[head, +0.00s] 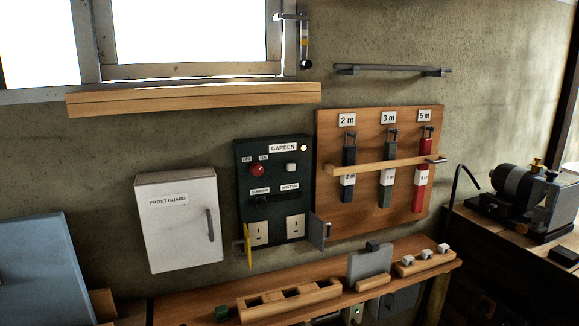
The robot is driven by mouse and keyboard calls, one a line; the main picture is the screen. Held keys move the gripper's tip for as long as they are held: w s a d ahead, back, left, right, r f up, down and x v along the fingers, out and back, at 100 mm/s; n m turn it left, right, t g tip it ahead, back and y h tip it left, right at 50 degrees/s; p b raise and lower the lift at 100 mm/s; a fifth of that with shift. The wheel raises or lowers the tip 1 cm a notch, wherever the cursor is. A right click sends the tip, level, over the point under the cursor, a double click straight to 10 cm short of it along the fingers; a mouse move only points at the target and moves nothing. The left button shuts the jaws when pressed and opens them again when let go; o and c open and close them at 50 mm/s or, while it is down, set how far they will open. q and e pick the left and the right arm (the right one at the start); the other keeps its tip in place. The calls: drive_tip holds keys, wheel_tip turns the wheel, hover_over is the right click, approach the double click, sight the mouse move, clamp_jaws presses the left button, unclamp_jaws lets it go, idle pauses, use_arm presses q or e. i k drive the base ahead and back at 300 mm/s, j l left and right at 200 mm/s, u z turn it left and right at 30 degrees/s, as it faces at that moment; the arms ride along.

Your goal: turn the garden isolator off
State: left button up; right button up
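The garden isolator (273,180) is a dark green panel on the wall with a white GARDEN label (283,148). A small pale lamp (304,148) beside the label looks lit. Small OFF and ON labels sit at its upper left, above a round red button (257,169). A white square button (291,167) is to the right. Lower down is a dark control (262,202) under two small labels, too small to read surely. Two white socket-like plates (258,233) are at the bottom, with a yellow flap and a grey flap standing out beside them. Neither of my grippers is in view.
A white FROST GUARD box (180,222) hangs left of the panel. A wooden board (375,220) with hanging 2 m, 3 m and 5 m items is close on the right. A wooden bench (190,305) with blocks runs below. A machine (520,190) stands far right.

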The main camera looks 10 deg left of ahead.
sight(256, 169)
drive_tip(key=i+l, duration=0.2)
drive_tip(key=i+l+u, duration=0.1)
drive_tip(key=l, duration=0.35)
drive_tip(key=i+l, duration=0.25)
drive_tip(key=l, duration=0.05)
